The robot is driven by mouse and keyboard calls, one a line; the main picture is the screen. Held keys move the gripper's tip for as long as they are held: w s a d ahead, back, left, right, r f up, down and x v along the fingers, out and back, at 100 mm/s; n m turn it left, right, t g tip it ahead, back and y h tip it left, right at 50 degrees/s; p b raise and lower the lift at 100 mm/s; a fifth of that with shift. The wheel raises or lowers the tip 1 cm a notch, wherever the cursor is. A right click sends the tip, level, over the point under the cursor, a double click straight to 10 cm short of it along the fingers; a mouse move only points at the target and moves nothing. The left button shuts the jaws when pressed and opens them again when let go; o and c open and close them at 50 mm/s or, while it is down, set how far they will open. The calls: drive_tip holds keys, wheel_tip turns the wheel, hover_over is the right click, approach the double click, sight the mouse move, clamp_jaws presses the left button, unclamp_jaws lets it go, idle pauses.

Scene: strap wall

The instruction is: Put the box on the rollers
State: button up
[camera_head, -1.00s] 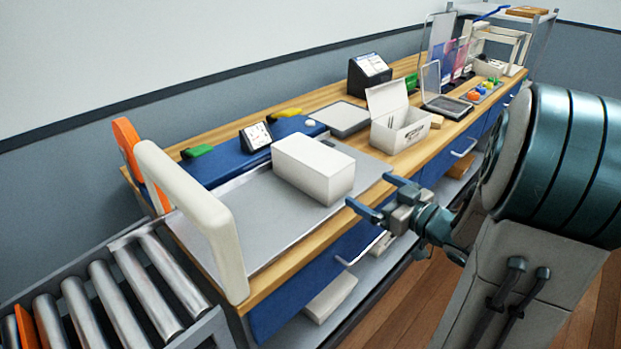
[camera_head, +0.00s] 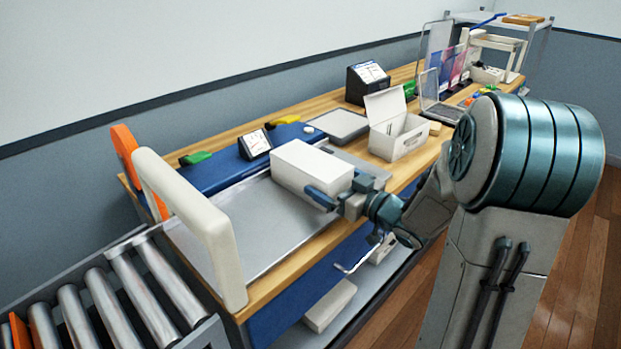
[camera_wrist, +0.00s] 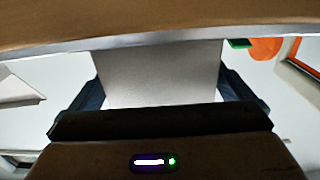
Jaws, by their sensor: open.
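The white closed box (camera_head: 312,168) lies on the grey metal plate of the strapping bench, behind the white arch. My gripper (camera_head: 338,192) is at the box's right front end, with its open fingers reaching along the box's sides. In the wrist view the box's pale face (camera_wrist: 160,75) fills the space between the two dark fingers (camera_wrist: 160,92). I cannot tell whether a finger touches it. The rollers (camera_head: 110,300) are bare metal cylinders in a grey frame at the lower left, beyond the arch.
The white arch (camera_head: 190,220) stands between the box and the rollers. An orange upright (camera_head: 127,150) stands behind it. An open white carton (camera_head: 398,125), a small display (camera_head: 255,143) and a grey pad (camera_head: 340,124) are on the bench. The plate left of the box is clear.

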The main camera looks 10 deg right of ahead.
sight(294, 180)
drive_tip(key=shift+x, duration=1.35)
drive_tip(key=c, duration=1)
